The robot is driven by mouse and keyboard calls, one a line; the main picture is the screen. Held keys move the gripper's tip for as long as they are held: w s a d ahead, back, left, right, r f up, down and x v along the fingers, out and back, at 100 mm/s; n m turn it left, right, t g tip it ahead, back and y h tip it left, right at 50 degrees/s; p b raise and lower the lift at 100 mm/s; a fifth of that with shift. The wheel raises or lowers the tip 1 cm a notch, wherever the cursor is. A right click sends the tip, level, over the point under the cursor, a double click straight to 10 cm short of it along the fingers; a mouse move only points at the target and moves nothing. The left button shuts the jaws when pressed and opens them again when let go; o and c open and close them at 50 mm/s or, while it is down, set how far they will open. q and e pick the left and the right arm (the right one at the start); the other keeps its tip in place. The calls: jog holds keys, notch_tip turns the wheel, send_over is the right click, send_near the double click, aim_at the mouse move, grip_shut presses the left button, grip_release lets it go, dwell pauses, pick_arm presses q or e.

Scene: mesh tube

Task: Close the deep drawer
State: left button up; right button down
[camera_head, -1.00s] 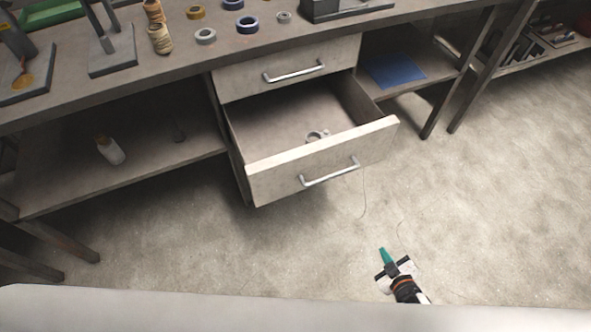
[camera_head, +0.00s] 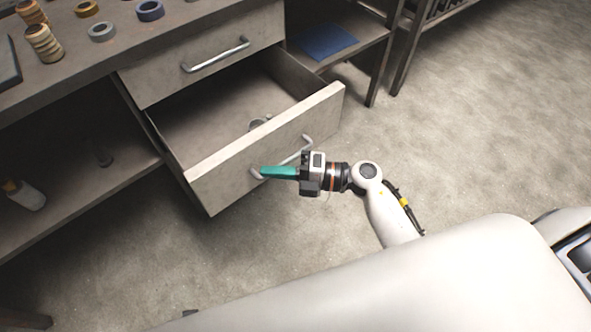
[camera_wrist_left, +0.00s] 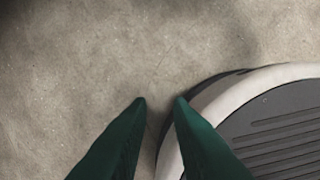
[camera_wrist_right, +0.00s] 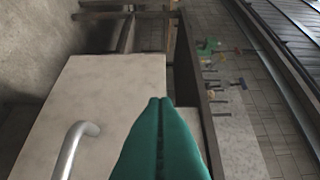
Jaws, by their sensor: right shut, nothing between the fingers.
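The deep drawer (camera_head: 222,182) stands pulled well out below a shut shallower drawer (camera_head: 150,82). Its front carries a metal bar handle (camera_head: 305,148), and a small grey ring-like object (camera_head: 260,123) lies inside. My right gripper (camera_head: 262,171) is shut and empty, its green fingers in front of the drawer front by the handle's left end. Touch cannot be told. In the right wrist view the shut fingers (camera_wrist_right: 160,100) show beside the drawer front (camera_wrist_right: 125,80) and its handle (camera_wrist_right: 75,145). My left gripper (camera_wrist_left: 160,101) is open and empty above the floor, seen only in its wrist view.
The workbench top (camera_head: 185,40) holds rolls of tape and spools at the upper left. A blue sheet (camera_head: 328,41) lies on the shelf right of the drawers. A white bottle (camera_head: 25,195) is on the lower left shelf. The floor (camera_head: 480,130) to the right is clear.

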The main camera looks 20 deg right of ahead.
aim_at(236, 157)
jog(key=w+a, duration=0.1)
jog(key=w, duration=0.1)
jog(key=w+a, duration=0.2)
jog(key=shift+w+a+b, duration=0.15)
jog(key=shift+w+b, duration=0.15)
jog(key=shift+w, duration=0.05)
pick_arm(q)
jog(key=shift+w+d+r, duration=0.1)
jog(key=shift+w+r, duration=0.4)
jog(key=shift+r, duration=0.25)
jog(key=shift+s, duration=0.1)
pick_arm(e)
jog(key=shift+w, duration=0.1)
